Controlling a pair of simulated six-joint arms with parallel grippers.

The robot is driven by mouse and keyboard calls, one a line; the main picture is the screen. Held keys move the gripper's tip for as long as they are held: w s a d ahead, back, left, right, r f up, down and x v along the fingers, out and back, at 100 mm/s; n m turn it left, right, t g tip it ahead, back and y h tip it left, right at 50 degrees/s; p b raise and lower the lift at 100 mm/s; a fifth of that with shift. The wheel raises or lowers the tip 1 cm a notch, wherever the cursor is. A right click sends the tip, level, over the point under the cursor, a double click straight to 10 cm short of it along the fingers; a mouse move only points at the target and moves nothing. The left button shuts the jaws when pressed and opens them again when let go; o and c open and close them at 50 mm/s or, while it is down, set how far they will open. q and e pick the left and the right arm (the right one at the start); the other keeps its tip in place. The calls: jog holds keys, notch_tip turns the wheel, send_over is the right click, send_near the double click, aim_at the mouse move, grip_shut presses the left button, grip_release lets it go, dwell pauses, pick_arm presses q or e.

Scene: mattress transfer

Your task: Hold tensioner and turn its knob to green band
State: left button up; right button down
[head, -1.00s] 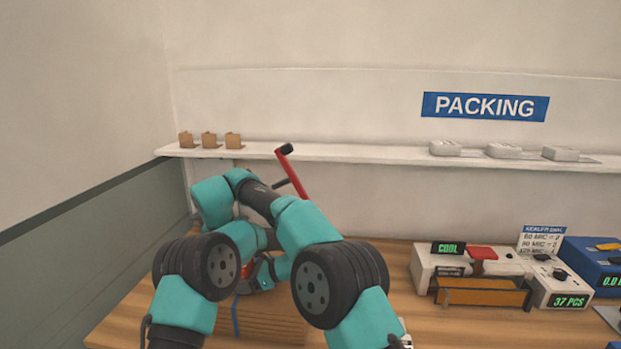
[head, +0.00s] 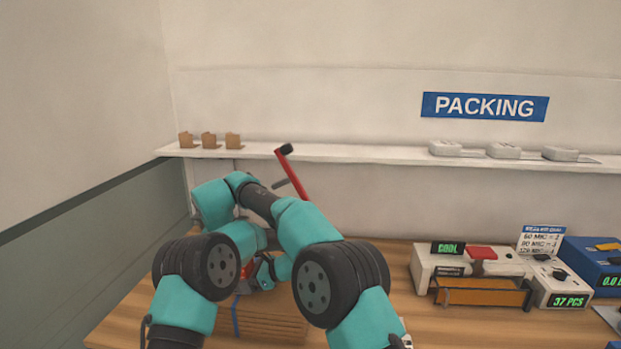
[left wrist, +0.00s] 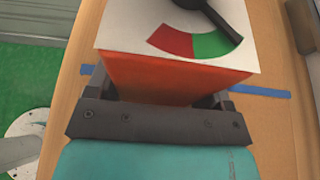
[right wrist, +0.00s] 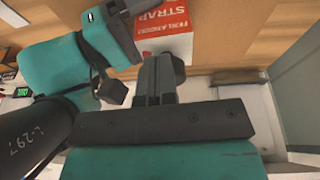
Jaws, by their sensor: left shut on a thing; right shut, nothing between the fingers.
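The tensioner's orange-red body (left wrist: 170,75) is between the jaws of my left gripper (left wrist: 165,100), which is shut on it. Its white face carries a red band and a green band (left wrist: 215,45). Its black knob (left wrist: 195,4) is cut by the top edge, and its pointer reaches toward the right end of the green band. In the head view, little of the tensioner (head: 265,281) shows between my arms. My right gripper (right wrist: 158,82) is shut and empty.
A cardboard stack (head: 272,324) with a blue strap lies on the wooden table. A red bar with a black end (head: 296,172) rises behind my arms. A sealer (head: 470,262) and blue device (head: 592,265) stand right. A shelf (head: 350,155) runs along the wall.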

pick_arm(q)
jog(key=shift+s+f, duration=0.1)
pick_arm(e)
jog(key=shift+a+f, duration=0.4)
jog(key=shift+f, duration=0.15)
jog(key=shift+s, duration=0.1)
jog(key=shift+s+a, duration=0.1)
jog(key=shift+s, duration=0.2)
dwell(0.4)
notch_tip(320, 180, up, 7)
jog(key=shift+a+f, duration=0.15)
jog(key=shift+f, duration=0.05)
dwell(0.4)
jog(key=shift+w, duration=0.1)
jog(key=shift+w+d+r, duration=0.3)
jog(key=shift+d+r, duration=0.05)
jog(key=shift+r, duration=0.15)
